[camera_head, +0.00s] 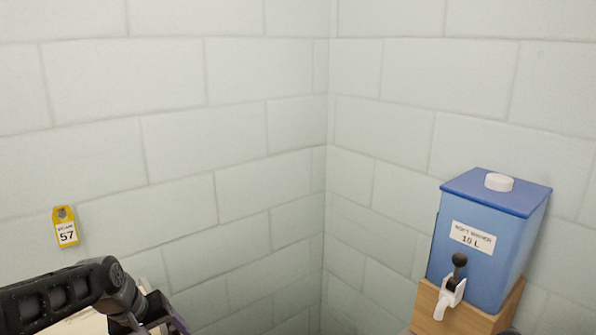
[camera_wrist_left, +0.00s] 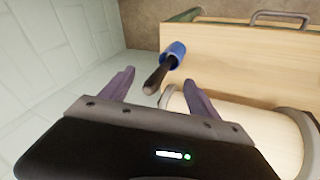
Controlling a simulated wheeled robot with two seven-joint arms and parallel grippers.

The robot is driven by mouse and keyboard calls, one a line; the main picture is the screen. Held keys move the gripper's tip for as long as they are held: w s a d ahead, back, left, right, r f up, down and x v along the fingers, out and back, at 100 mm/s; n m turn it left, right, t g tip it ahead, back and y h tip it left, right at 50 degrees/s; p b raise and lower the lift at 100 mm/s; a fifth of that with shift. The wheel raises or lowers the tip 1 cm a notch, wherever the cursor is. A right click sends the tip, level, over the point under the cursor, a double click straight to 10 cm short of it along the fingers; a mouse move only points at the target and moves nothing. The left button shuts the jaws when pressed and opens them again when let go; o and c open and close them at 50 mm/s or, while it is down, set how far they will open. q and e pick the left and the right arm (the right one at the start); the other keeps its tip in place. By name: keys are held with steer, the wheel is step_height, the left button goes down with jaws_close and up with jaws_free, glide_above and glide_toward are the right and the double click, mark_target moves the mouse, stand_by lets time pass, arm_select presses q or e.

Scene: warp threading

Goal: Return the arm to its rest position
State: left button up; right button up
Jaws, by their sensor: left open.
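My left arm comes in from the lower left in the head view, and part of its wrist (camera_head: 120,290) shows there. In the left wrist view my left gripper (camera_wrist_left: 160,92) has its two purple fingers spread wide apart. Nothing is between the fingers in their grip. Beyond the fingertips is a tool with a black handle and a blue head (camera_wrist_left: 173,55), apart from the fingers as far as I can tell. My right gripper is not in view.
A blue water container (camera_head: 480,240) with a tap stands on a wooden stand at the right. A yellow tag (camera_head: 65,227) marked 57 hangs on the block wall (camera_head: 180,120). A wooden surface (camera_wrist_left: 235,60) with a metal handle (camera_wrist_left: 280,18) lies beyond my left gripper. A pale, round-ended wooden piece (camera_wrist_left: 245,130) is nearby.

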arm_select(q)
steer(key=s+d+f+m+g+h, duration=0.1)
steer(key=s+d+f, duration=0.3)
steer(key=d+f, duration=0.6)
steer(key=s+d+f+m+g+h, duration=0.1)
steer(key=s+d+f, duration=0.4)
steer(key=f, duration=0.9)
steer(key=s+d+f, duration=0.3)
steer(key=s+f, duration=0.2)
steer(key=s, duration=0.4)
steer(key=s+d+f+m+g, duration=0.1)
steer(key=s+d+f, duration=0.3)
steer(key=s, duration=0.5)
steer(key=shift+s+d+f+m+g, duration=0.2)
steer(key=shift+d+f+m+g, duration=0.1)
steer(key=shift+f, duration=0.45)
